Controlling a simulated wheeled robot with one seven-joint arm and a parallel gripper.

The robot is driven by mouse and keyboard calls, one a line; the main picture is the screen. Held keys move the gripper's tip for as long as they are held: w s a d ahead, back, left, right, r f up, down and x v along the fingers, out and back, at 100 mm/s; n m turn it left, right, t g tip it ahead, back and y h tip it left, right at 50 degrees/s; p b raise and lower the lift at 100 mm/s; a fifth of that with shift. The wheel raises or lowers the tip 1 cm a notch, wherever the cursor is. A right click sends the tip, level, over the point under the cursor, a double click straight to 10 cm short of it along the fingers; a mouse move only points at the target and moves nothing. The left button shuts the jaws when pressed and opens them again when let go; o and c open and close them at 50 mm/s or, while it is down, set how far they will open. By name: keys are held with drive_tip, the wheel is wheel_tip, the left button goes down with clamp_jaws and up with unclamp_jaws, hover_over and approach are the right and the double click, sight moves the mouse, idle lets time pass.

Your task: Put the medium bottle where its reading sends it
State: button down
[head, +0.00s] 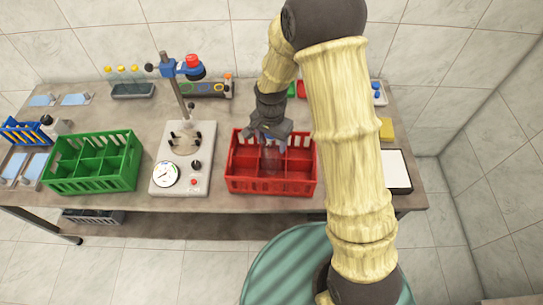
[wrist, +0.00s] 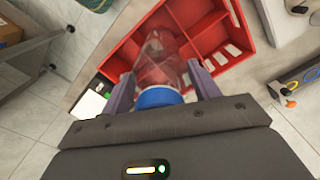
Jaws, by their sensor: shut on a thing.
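My gripper (head: 270,130) is over the red crate (head: 270,187), with its fingers pointing down into it. In the wrist view my gripper (wrist: 162,92) is shut on a clear bottle with a blue cap (wrist: 160,60). The bottle hangs in or just above one compartment of the red crate (wrist: 110,68); I cannot tell whether it touches the floor. In the head view the bottle (head: 270,160) shows only faintly. The green crate (head: 92,185) has several compartments and looks empty. The test stand (head: 198,170) has a round dial (head: 166,175) whose needle is too small to read.
A rack of yellow-capped vials (head: 130,88) and a grey feeder box (head: 207,88) are at the back. A white pad (head: 396,169) and a yellow block (head: 386,129) lie right. Bare table separates the stand and crates.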

sight(272, 159)
drive_tip(key=shift+f+p, duration=0.6)
drive_tip(key=shift+f, duration=2.2)
drive_tip(key=shift+f+p, duration=0.7)
drive_tip(key=shift+f, duration=1.6)
drive_tip(key=shift+c, duration=1.9)
unclamp_jaws()
drive_tip(key=shift+r, duration=0.1)
drive_tip(key=shift+r+b, duration=1.95)
drive_tip(key=shift+r, duration=4.15)
